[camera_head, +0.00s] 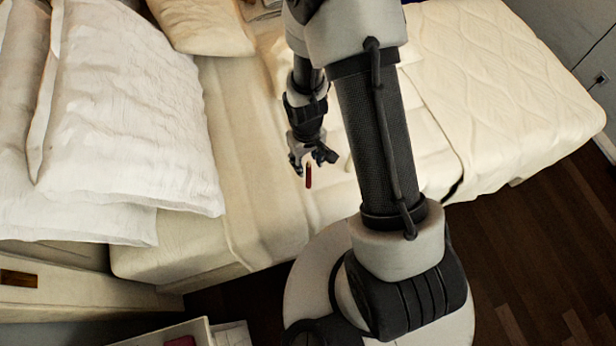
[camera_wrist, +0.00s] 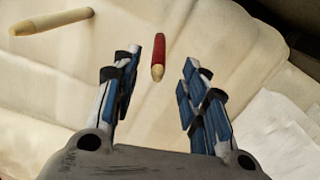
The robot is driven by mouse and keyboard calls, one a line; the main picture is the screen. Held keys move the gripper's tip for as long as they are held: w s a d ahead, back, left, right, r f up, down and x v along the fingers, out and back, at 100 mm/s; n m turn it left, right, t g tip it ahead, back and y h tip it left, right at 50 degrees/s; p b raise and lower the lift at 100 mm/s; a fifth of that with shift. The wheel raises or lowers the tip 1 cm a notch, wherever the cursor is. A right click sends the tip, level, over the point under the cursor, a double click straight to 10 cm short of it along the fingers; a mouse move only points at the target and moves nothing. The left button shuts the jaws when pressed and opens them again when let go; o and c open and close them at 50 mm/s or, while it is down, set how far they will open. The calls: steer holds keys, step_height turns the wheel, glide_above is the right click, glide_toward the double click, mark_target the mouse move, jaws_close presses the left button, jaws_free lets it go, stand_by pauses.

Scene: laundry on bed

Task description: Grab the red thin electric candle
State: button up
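The red thin electric candle (camera_wrist: 159,56) lies on the cream bed cover in the wrist view, with its pale tip pointing toward my gripper. It shows as a small red strip in the head view (camera_head: 308,176), just below the fingers. My gripper (camera_wrist: 172,75) is open, with its blue-padded fingers spread to the left and right of the candle's near end. The candle lies mostly beyond the fingertips, and nothing is held. My gripper is also seen from above in the head view (camera_head: 312,162), over the bed.
A pale cream candle (camera_wrist: 52,22) lies at upper left in the wrist view. White cloth or paper (camera_wrist: 275,135) is at lower right there. White pillows (camera_head: 125,120) fill the bed's left side. A quilted cover (camera_head: 500,80) lies at the right. The bed around the red candle looks clear.

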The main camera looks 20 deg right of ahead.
mark_target(308, 175)
step_height(308, 175, down, 4)
steer(key=shift+r+b, duration=0.1)
steer(key=shift+b, duration=0.45)
step_height(308, 175, down, 5)
steer(key=b, duration=0.3)
steer(key=shift+d, duration=0.15)
jaws_close()
